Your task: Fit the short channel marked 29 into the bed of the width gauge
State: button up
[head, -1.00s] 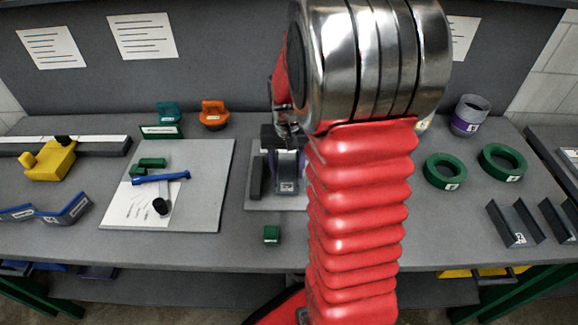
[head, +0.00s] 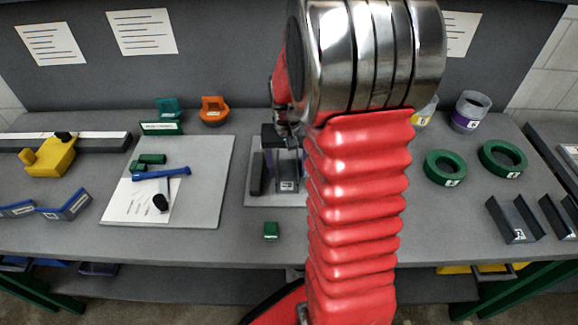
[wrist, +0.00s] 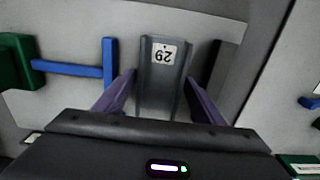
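The short channel marked 29 (wrist: 160,85) is a grey U-shaped piece with a white label, upside down in the wrist view. It also shows below my gripper in the head view (head: 288,172). My gripper (wrist: 161,76) has its purple fingertips against the channel's two sides. In the head view my gripper (head: 286,150) is partly hidden by my arm. The width gauge's pale plate (wrist: 75,95) lies beneath, with a dark block (wrist: 214,62) on one side of the channel and a blue bar end (wrist: 108,62) on the other. I cannot tell whether the channel touches the bed.
A grey board (head: 205,200) with a blue tool lies left. Green rings (head: 445,168) and another grey channel (head: 515,222) stand right. My arm hides the gauge's right part in the head view.

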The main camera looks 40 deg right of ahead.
aim_at(287, 175)
jog(key=shift+o, duration=0.9)
jog(key=shift+r, duration=0.1)
notch_tip(287, 175, up, 14)
jog(key=shift+f, duration=0.2)
jog(key=shift+w, duration=0.1)
dwell(0.5)
jog(key=s+a+r+n+t, duration=0.2)
jog(key=s+a, duration=0.4)
jog(key=a, duration=0.4)
jog(key=s+a+r+n+t, duration=0.3)
jog(key=s+a+n, duration=0.2)
jog(key=a, duration=0.5)
jog(key=shift+s+a+t, duration=0.15)
jog(key=shift+s+t, duration=0.15)
jog(key=shift+s, duration=0.9)
